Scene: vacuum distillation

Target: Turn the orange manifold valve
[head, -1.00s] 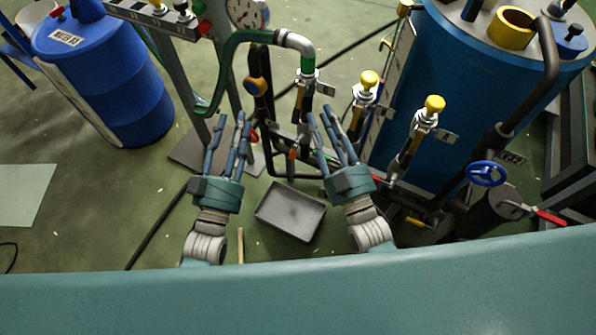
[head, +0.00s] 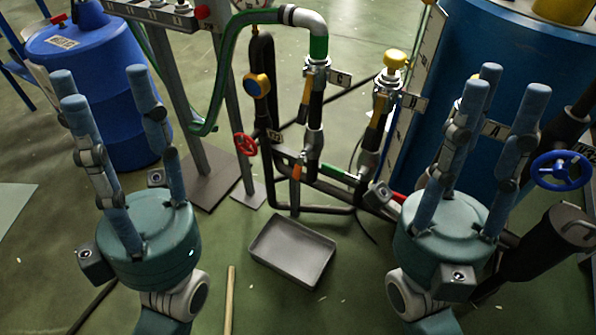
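The pipe manifold stands in the middle of the head view. An orange lever (head: 297,172) sits low on it, near the red handwheel. Another orange lever (head: 304,100) lies along the pipe tagged C, and a third orange lever (head: 372,136) lies along the pipe tagged B. I cannot tell which one is the orange manifold valve. My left gripper (head: 105,90) is open and empty, left of the manifold, with its fingers up. My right gripper (head: 502,90) is open and empty, right of the manifold, and partly hides the pipe tagged A.
A red handwheel (head: 245,145) is left of the pipes, a blue handwheel (head: 562,171) at the right. A grey tray (head: 292,250) lies on the floor between my grippers. A blue barrel (head: 120,105) stands at the left, a large blue tank (head: 470,50) behind at the right.

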